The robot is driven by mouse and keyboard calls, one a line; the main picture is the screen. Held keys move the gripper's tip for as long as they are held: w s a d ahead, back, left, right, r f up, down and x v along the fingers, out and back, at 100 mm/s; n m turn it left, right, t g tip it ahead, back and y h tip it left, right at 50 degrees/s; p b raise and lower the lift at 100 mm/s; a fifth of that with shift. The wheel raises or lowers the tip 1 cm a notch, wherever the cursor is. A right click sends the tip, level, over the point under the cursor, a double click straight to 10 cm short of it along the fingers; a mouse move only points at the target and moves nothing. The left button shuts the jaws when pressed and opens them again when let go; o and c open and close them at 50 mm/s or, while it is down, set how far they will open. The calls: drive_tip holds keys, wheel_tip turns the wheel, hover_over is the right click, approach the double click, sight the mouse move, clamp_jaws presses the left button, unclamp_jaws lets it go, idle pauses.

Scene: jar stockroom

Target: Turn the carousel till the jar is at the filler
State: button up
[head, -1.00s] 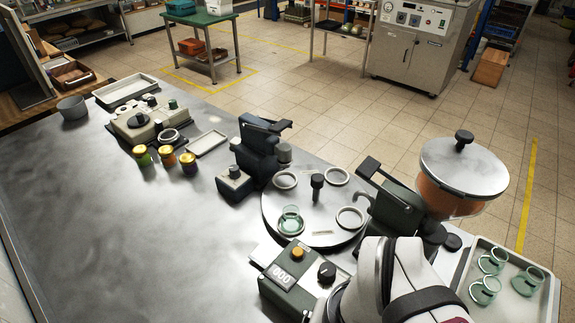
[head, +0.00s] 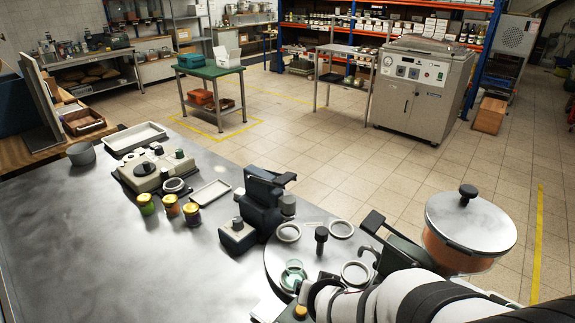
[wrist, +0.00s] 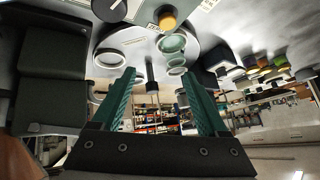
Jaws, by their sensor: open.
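The carousel (head: 330,267) is a pale metal disc with ring holders and an upright black-topped post (head: 321,238) at its middle. A clear greenish glass jar (head: 293,273) stands in its front-left holder; it also shows in the wrist view (wrist: 173,43). The filler, with its orange hopper (head: 455,255) and metal lid, is at the right of the carousel. My gripper (wrist: 157,76) is open, its green fingers apart, with the post appearing between the tips in the wrist view. I cannot tell how far the post is. My arm hides the carousel's front right.
A dark press-like station (head: 262,205) stands at the carousel's back left. Several filled jars (head: 171,206) and a scale-like device (head: 155,168) stand farther left. An empty tray (head: 209,192) lies beside them. The table's left part is clear.

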sight(322, 236)
drive_tip(key=w+d+f+t, duration=0.1)
drive_tip(key=w+d+f, duration=0.1)
drive_tip(key=w, duration=0.5)
drive_tip(key=w+d+f+n+t+h, duration=0.1)
drive_tip(key=w+f+t, duration=0.1)
drive_tip(key=w, duration=0.5)
drive_tip(key=w+d+f+t+h, duration=0.1)
drive_tip(key=w+d+f+t, duration=0.1)
drive_tip(key=w, duration=0.5)
drive_tip(key=shift+w+d+f+n, duration=0.35)
drive_tip(key=shift+w+f+n, duration=0.05)
drive_tip(key=shift+f, duration=0.1)
clamp_jaws()
